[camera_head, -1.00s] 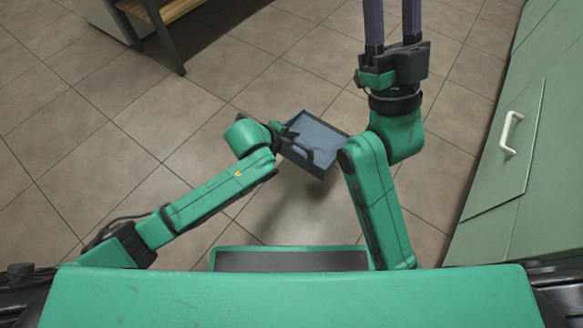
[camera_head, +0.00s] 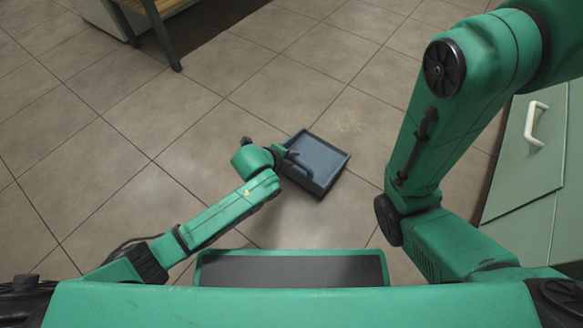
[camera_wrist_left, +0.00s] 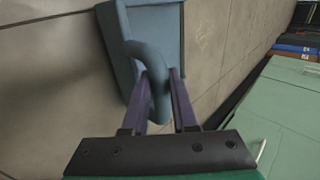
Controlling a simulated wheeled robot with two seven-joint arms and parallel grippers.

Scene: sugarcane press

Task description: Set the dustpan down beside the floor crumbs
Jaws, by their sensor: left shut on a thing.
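The blue-grey dustpan (camera_head: 318,165) is at the middle of the head view, its open tray facing up. My left gripper (camera_wrist_left: 160,76) is shut on the dustpan's curved handle (camera_wrist_left: 150,58), with one purple finger on each side of it. In the head view the fingers are mostly hidden by the wrist. The floor crumbs (camera_head: 348,127) are a faint pale scatter just beyond the dustpan's far right corner. They also show faintly right of the pan in the left wrist view (camera_wrist_left: 204,42). I cannot tell whether the pan touches the floor. My right gripper is out of view.
A green cabinet (camera_head: 530,185) with a white handle stands at the right. A wooden shelf with dark legs (camera_head: 160,30) is at the top left. Tiled floor (camera_head: 120,120) is clear left of the dustpan. My raised right arm covers part of the right side.

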